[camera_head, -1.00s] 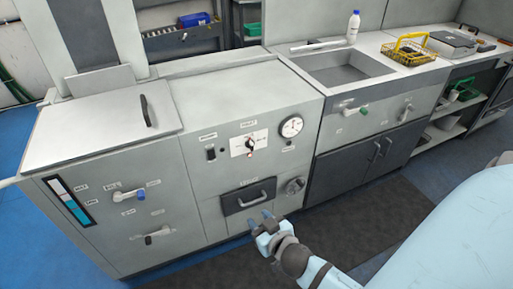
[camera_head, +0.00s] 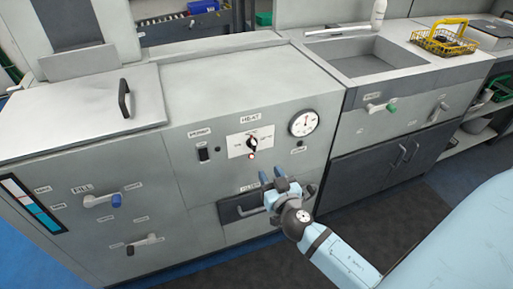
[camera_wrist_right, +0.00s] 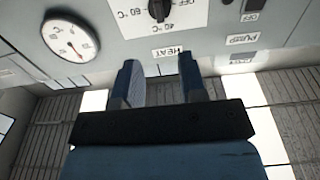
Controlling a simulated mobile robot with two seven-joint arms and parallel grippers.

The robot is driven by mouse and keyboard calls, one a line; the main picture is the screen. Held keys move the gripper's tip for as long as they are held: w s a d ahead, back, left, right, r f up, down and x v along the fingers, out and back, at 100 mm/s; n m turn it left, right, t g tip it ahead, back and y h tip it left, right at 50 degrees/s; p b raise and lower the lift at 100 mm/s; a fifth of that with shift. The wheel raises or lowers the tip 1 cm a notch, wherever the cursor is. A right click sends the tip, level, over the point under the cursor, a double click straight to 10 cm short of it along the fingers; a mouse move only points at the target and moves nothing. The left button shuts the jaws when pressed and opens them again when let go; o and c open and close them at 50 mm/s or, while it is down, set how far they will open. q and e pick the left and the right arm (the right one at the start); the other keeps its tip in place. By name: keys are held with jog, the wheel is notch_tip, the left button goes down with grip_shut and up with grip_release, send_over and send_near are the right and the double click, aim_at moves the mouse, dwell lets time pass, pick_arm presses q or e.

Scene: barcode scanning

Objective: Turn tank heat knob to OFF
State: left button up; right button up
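The heat knob (camera_head: 252,143) is a small black knob on a white label plate (camera_head: 236,144) below the HEAT sign, on the front panel of the grey tank. A small red dot shows just under it. In the right wrist view the picture is upside down, and the black knob (camera_wrist_right: 159,10) is cut by the top edge, beside 60 °C and 40 °C marks. Which mark it points to is unclear. My right gripper (camera_head: 272,177) is below the knob, apart from it. In the wrist view its two blue fingers (camera_wrist_right: 159,72) are apart and empty. My left gripper is out of view.
A round gauge (camera_head: 304,122) is right of the knob, and a black switch (camera_head: 203,154) is left. A dark drawer with a handle (camera_head: 232,212) sits below, partly behind my right gripper. A blue-handled valve (camera_head: 103,200) is at left. A sink (camera_head: 366,62) is at right.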

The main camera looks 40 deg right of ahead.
aim_at(255, 147)
jog(key=p+x, duration=0.1)
jog(key=x, duration=1)
jog(key=shift+w, duration=0.25)
jog(key=shift+c, duration=0.4)
grip_shut()
